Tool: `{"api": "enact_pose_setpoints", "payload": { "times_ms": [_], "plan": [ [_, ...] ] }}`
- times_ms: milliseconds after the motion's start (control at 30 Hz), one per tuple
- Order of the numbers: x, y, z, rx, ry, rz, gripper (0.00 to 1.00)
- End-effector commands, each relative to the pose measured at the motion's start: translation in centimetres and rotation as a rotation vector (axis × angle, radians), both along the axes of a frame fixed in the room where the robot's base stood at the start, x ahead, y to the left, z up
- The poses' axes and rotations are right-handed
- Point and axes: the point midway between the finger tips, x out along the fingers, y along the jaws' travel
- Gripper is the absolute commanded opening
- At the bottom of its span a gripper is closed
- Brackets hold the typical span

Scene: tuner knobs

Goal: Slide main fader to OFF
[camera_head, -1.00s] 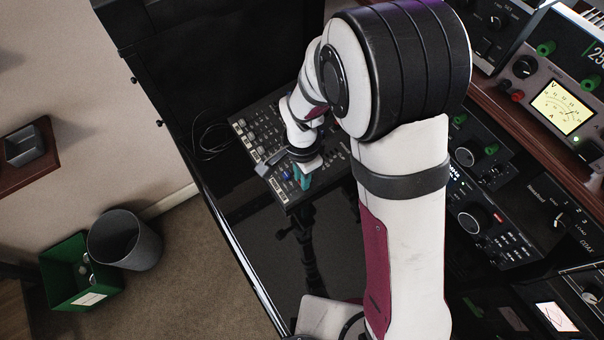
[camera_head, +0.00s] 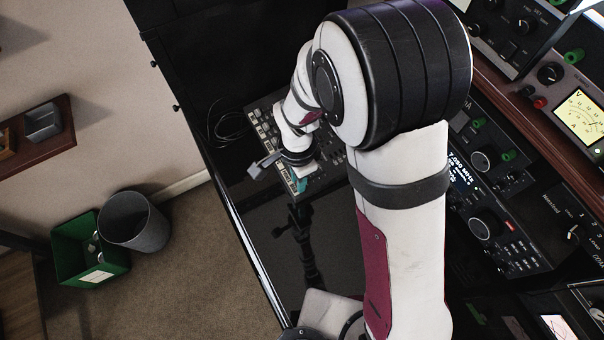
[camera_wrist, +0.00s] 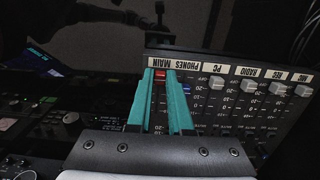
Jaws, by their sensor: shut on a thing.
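The mixer (camera_head: 264,112) is a dark panel on the desk, partly hidden by my arm in the head view. In the wrist view it appears upside down, with a white label strip (camera_wrist: 232,69) reading MAIN, PHONES, PC, RADIO and REC. The main fader (camera_wrist: 160,76) has a red cap, close to the MAIN label. My gripper (camera_wrist: 161,74) has teal fingers, one on each side of the red cap, and is shut on it. The gripper also shows at the mixer's near end in the head view (camera_head: 300,184).
The blue phones fader (camera_wrist: 187,88) is right beside one finger. The white PC fader (camera_wrist: 217,84) and further white faders continue to the right. A radio with a lit display (camera_head: 462,170) stands right of my arm.

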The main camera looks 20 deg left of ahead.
Motion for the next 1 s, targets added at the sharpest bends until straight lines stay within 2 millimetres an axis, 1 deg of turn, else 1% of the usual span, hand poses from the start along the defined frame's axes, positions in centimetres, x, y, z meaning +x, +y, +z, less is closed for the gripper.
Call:
{"api": "enact_pose_setpoints", "payload": {
  "times_ms": [33, 167, 200, 467, 567, 667, 767, 900, 1000],
  "plan": [
    [-0.1, 0.1, 0.0, 0.001, 0.001, -0.001, 0.22],
    [-0.1, 0.1, 0.0, 0.001, 0.002, 0.0, 0.46],
    [-0.1, 0.1, 0.0, 0.001, 0.002, 0.0, 0.49],
    [0.0, 0.1, 0.0, 0.001, 0.001, 0.0, 0.49],
    [0.0, 0.1, 0.7, 0.001, 0.0, 0.0, 0.49],
    [0.1, 0.1, 2.6, 0.004, -0.004, 0.0, 0.49],
    [0.1, 0.1, 5.5, 0.005, -0.005, -0.001, 0.49],
    [0.1, 0.2, 10.1, 0.005, -0.005, 0.0, 0.49],
    [0.0, 0.1, 12.7, 0.004, -0.004, 0.0, 0.49]
  ]
}}
